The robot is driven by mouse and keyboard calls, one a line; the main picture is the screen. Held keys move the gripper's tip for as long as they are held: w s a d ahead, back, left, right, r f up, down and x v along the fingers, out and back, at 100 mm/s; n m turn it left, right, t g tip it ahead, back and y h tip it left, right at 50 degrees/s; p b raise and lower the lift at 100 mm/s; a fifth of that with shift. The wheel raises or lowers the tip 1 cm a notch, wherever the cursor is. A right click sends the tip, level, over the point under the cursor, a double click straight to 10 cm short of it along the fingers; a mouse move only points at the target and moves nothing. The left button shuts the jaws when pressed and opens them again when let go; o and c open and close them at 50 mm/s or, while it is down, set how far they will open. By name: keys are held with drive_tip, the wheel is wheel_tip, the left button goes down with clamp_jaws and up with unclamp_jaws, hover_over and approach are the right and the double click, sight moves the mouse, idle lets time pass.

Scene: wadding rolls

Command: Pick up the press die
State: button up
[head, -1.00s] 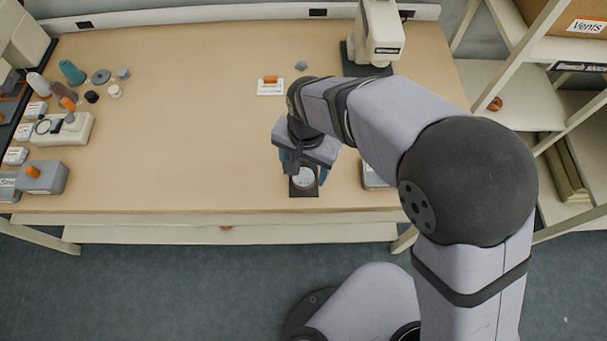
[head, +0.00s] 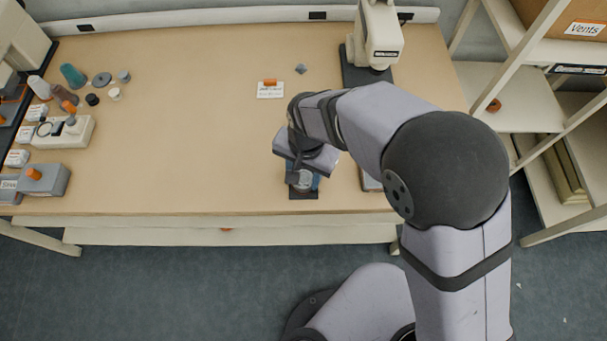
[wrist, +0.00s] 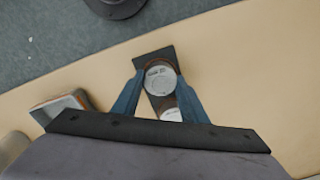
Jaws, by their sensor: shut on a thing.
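A short round piece with a white lettered top, which I take to be the press die (wrist: 160,79), is between the blue fingertips of my gripper (wrist: 159,84) in the wrist view. Its side looks brown. My gripper (head: 303,180) is shut on it, above or on a dark rectangular pad (head: 303,194) near the front edge of the bench. The pad also shows behind the die in the wrist view (wrist: 152,57). I cannot tell how far the die is off the pad. A second white lettered piece (wrist: 172,115) shows between the fingers, nearer the palm.
A grey box-like thing (wrist: 62,105) is close beside my gripper, mostly hidden by my arm in the head view. A white card with an orange piece (head: 270,90) lies farther back. A press-like stand (head: 378,40) is at the back right. The bench's left middle is clear.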

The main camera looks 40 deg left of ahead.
sight(304, 179)
wheel_tip(304, 179, up, 10)
drive_tip(key=b, duration=0.1)
drive_tip(key=w+d+f+m+p, duration=0.3)
drive_tip(key=w+p, duration=0.7)
drive_tip(key=p, duration=0.2)
drive_tip(key=w+a+r+m+p, duration=0.1)
drive_tip(key=w+a+r, duration=0.1)
drive_tip(key=w+a, duration=0.6)
drive_tip(key=shift+w+a+r, duration=0.35)
drive_tip(key=shift+w+a, duration=0.05)
drive_tip(key=shift+w, duration=0.15)
drive_tip(key=shift+f+m, duration=0.15)
drive_tip(key=shift+m, duration=0.15)
drive_tip(key=shift+f+b, duration=1.35)
drive_tip(key=shift+f, duration=0.95)
drive_tip(key=shift+f+b, duration=0.7)
drive_tip(key=shift+f, duration=0.15)
